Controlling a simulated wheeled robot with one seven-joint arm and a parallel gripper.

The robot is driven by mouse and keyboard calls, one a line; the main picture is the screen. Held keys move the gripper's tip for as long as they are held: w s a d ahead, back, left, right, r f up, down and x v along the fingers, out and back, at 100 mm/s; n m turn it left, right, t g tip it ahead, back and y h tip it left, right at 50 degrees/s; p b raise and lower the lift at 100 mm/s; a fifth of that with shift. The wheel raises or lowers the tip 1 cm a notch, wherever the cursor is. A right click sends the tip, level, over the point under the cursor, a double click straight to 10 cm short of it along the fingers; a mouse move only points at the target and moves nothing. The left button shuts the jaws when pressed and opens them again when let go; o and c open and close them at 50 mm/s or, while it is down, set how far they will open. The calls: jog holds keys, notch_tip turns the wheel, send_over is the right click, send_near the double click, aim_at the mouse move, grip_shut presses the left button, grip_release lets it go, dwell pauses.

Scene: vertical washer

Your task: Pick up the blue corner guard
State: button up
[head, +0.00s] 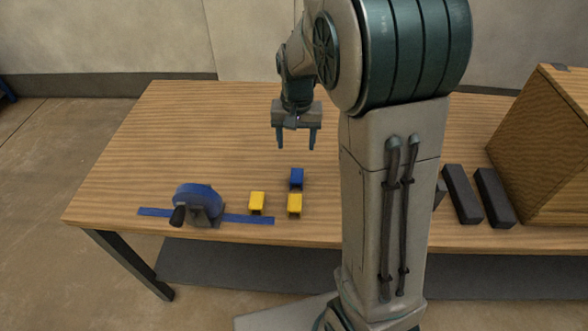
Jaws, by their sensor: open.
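The blue corner guard (297,178) is a small blue block on the wooden table, just behind a yellow block of similar size. My gripper (296,148) is open and empty, fingers pointing down. In the picture it is above the blue corner guard and apart from it. Its exact height over the table is hard to tell. My arm stands to the right of the guard and does not cover it.
Two yellow corner guards (257,201) (295,204) sit in front of the blue one. A blue tape dispenser (197,203) with a blue strip is at left. Two dark bars (462,193) (494,197) and a wooden box (545,145) are at right. The table's back left is clear.

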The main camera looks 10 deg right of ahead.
jog(key=w+f, duration=0.1)
send_over(297, 174)
jog(key=f, duration=0.8)
jog(key=shift+a+f, duration=0.3)
jog(key=shift+a, duration=0.05)
jog(key=shift+d+f+p, duration=0.15)
jog(key=shift+f+p, duration=0.1)
jog(key=shift+f, duration=1.05)
jog(key=shift+d+f+p, duration=0.15)
jog(key=shift+f+p, duration=0.1)
jog(key=shift+f, duration=1)
jog(key=c, duration=1)
